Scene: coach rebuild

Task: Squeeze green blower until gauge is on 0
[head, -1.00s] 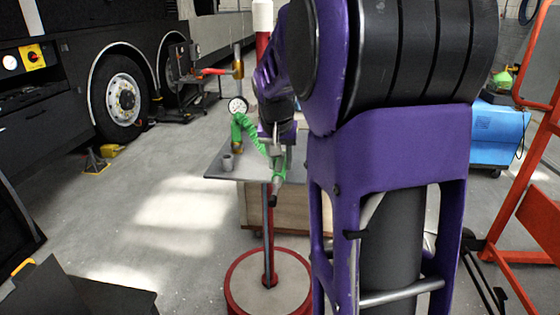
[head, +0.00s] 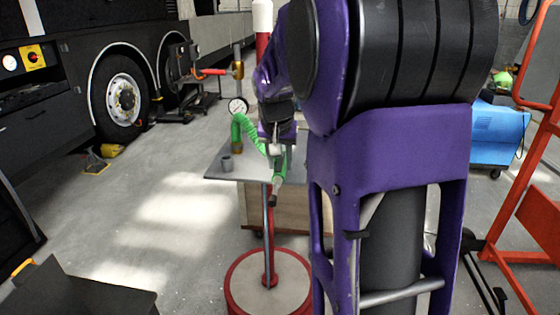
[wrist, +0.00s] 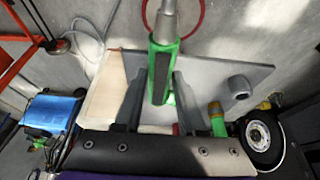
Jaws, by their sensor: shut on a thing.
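The green blower (wrist: 163,60) has a grey nozzle and a dark strip along its handle. In the wrist view it lies between the two fingers of my gripper (wrist: 158,82), which is shut on it. In the head view, the blower (head: 279,168) is held over the front edge of the grey table, nozzle down.
The grey tabletop (head: 215,168) carries a small grey cup (head: 227,163). A round base with a red rim (head: 230,287) stands in front. A coach with wheels (head: 119,99) is at left, a blue box (head: 498,135) and an orange frame (head: 535,230) at right.

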